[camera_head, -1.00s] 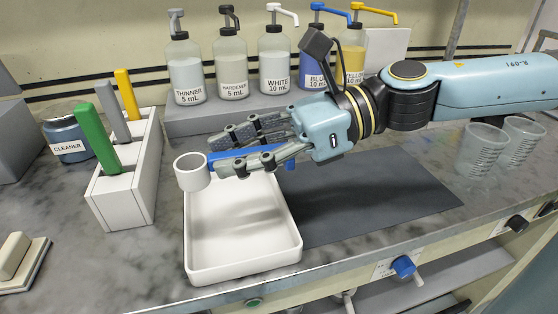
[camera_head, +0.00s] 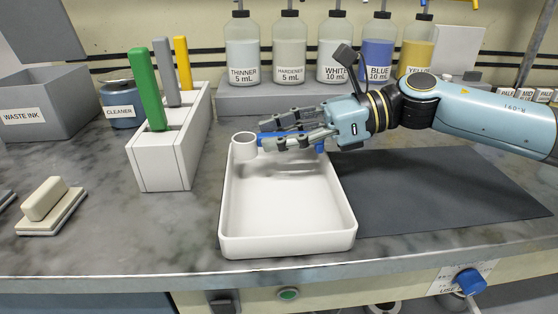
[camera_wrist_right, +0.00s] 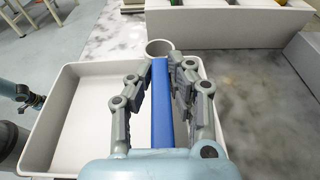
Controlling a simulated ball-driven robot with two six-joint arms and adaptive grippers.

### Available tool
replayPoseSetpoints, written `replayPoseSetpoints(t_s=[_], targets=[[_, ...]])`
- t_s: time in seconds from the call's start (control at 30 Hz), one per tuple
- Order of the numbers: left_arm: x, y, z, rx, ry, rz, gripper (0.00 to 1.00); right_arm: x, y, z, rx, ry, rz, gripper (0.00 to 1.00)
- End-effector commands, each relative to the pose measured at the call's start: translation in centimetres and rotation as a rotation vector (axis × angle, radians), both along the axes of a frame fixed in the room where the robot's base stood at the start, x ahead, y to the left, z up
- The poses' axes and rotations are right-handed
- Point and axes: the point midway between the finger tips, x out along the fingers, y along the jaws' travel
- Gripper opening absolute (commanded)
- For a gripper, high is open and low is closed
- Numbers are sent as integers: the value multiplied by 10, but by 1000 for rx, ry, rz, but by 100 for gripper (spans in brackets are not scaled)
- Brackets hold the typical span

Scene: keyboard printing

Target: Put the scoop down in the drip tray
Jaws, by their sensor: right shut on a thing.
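The scoop is a white cup (camera_head: 244,147) with a long blue handle (camera_wrist_right: 161,105). My right gripper (camera_head: 268,134) is shut on the handle, with fingers along both sides of it in the right wrist view. The white drip tray (camera_head: 290,242) stands near the bench's front edge. The cup is at the tray's far left corner, and the handle runs right along the tray's far side. I cannot tell whether the cup touches the tray floor. In the right wrist view the cup (camera_wrist_right: 160,47) overlaps the tray rim (camera_wrist_right: 100,68). My left gripper is not in view.
A white rack (camera_head: 160,165) with green, grey and yellow handles stands left of the tray. Labelled pump bottles (camera_head: 290,50) stand on a raised step behind. A dark mat (camera_head: 440,190) lies right. The tray's front part is empty.

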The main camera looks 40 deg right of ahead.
Motion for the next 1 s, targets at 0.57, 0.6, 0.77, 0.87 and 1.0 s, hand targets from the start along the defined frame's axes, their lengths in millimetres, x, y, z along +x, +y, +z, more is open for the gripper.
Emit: replayPoseSetpoints(t_s=[0.57,0.6,0.77,0.87,1.0], targets=[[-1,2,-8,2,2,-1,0,-1,1,-34,1,2,0,0],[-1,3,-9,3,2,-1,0,-1,1,-35,1,2,0,0],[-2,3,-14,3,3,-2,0,-1,1,-40,1,2,-1,0],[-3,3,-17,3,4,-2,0,-1,0,-43,2,2,-1,0],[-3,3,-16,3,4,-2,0,-2,0,-44,1,5,0,21]])
